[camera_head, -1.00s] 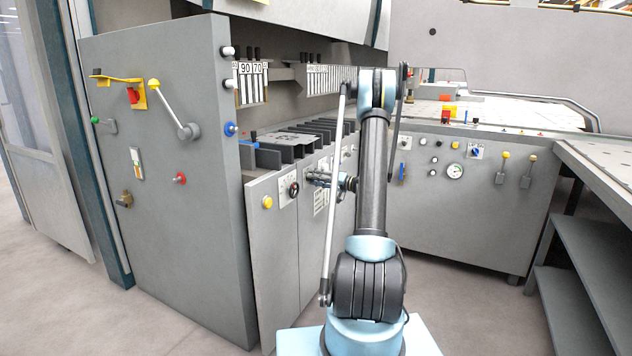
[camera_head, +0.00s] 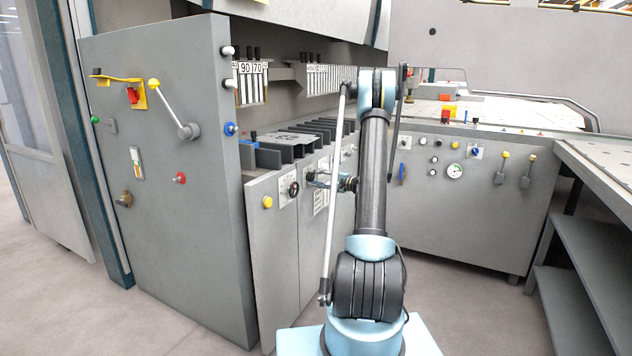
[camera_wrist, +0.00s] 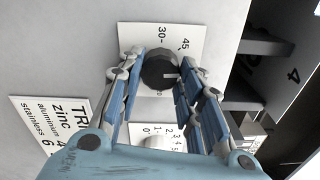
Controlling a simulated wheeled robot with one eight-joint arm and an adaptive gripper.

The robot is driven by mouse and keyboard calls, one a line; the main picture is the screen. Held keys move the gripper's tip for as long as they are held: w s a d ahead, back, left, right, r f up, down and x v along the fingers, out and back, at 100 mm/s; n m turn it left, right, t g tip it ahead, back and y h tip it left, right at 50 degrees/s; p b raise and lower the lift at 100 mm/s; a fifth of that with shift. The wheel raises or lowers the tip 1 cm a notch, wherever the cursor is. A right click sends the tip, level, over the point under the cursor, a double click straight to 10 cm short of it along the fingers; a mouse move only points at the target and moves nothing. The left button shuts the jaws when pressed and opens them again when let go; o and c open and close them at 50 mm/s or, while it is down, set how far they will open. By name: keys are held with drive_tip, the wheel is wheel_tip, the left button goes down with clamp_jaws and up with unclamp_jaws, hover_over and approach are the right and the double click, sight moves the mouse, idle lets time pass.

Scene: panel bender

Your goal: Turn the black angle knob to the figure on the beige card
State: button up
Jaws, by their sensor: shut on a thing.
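The black angle knob (camera_wrist: 158,68) sits on a white scale plate (camera_wrist: 135,38) in the wrist view. The figures 30 and 45 show on the plate. A white mark is on the knob's right side; the figure it meets is hard to tell. My gripper (camera_wrist: 160,82) is shut on the knob, one blue-grey finger on each side. In the head view my gripper (camera_head: 319,180) is at the grey front panel, and it hides the knob there. I cannot make out a beige card.
A white card (camera_wrist: 58,120) listing zinc, aluminum and stainless lies left of the knob in the wrist view. A second dial (camera_wrist: 152,142) is just below my fingers. Dark ledges (camera_wrist: 264,47) stick out at right. A red-and-black knob (camera_head: 293,189) is nearby.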

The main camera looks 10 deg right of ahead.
drive_tip(key=shift+d+f+m, duration=0.1)
drive_tip(key=shift+m, duration=0.3)
drive_tip(key=o, duration=1.1)
drive_tip(key=shift+w, duration=0.1)
drive_tip(key=shift+c, duration=0.2)
drive_tip(key=v, duration=1.2)
